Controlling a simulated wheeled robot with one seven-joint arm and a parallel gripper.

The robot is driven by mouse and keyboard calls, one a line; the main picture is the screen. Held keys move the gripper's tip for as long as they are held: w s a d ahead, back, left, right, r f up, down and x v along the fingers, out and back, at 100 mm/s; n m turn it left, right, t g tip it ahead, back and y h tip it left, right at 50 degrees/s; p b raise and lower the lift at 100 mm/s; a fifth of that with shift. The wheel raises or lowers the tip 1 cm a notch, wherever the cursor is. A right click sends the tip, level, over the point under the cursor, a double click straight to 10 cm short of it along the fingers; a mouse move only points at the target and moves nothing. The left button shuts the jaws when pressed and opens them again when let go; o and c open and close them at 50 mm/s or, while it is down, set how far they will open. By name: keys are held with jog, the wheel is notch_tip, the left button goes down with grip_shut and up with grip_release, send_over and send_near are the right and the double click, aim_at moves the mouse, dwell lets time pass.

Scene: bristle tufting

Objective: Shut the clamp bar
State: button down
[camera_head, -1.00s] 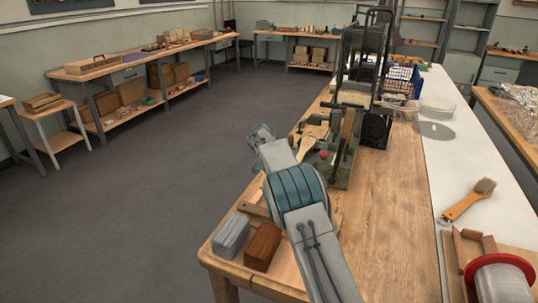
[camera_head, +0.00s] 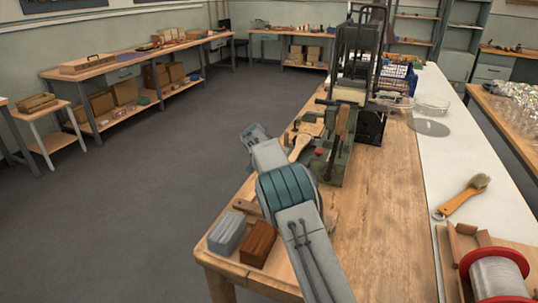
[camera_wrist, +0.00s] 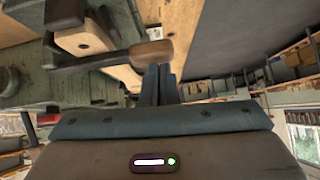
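The green tufting machine (camera_head: 338,165) stands on the wooden bench, with a red knob (camera_head: 319,152) on its front. A pale wooden brush body (camera_head: 299,146) lies at its left side. In the wrist view a dark bar (camera_wrist: 95,61) with a rounded brown grip (camera_wrist: 153,53) reaches across from the left; it looks like the clamp bar. My gripper (camera_wrist: 159,68) has its two fingers together, with no thing visible between them. The fingertips are right at the brown grip; I cannot tell whether they touch it. In the head view my arm hides the fingers.
A grey block (camera_head: 227,234) and a brown block (camera_head: 258,243) sit on the bench's near left corner. A brush (camera_head: 463,196) and a red-flanged spool (camera_head: 495,274) lie at right. A black frame (camera_head: 357,55) rises behind the machine. The bench right of my arm is clear.

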jog(key=w+r+v, duration=0.2)
jog(key=v, duration=1)
jog(key=shift+s+r, duration=0.25)
jog(key=s+d+r+n+g+y+p, duration=0.1)
jog(key=s+d+r+g, duration=0.15)
jog(key=s+d, duration=0.65)
jog(key=s+d+r+g+p, duration=0.15)
jog(key=s+d+r, duration=0.25)
jog(key=s+d, duration=0.45)
jog(key=s+d+f+n+g+p, duration=0.1)
jog(key=s+f, duration=0.1)
jog(key=s, duration=1.3)
jog(key=s+d+f+n+y+p, duration=0.1)
jog(key=s+f+n, duration=0.1)
jog(key=s, duration=1.4)
jog(key=shift+d+g+p, duration=0.25)
jog(key=shift+g+p, duration=0.15)
jog(key=shift+f, duration=0.1)
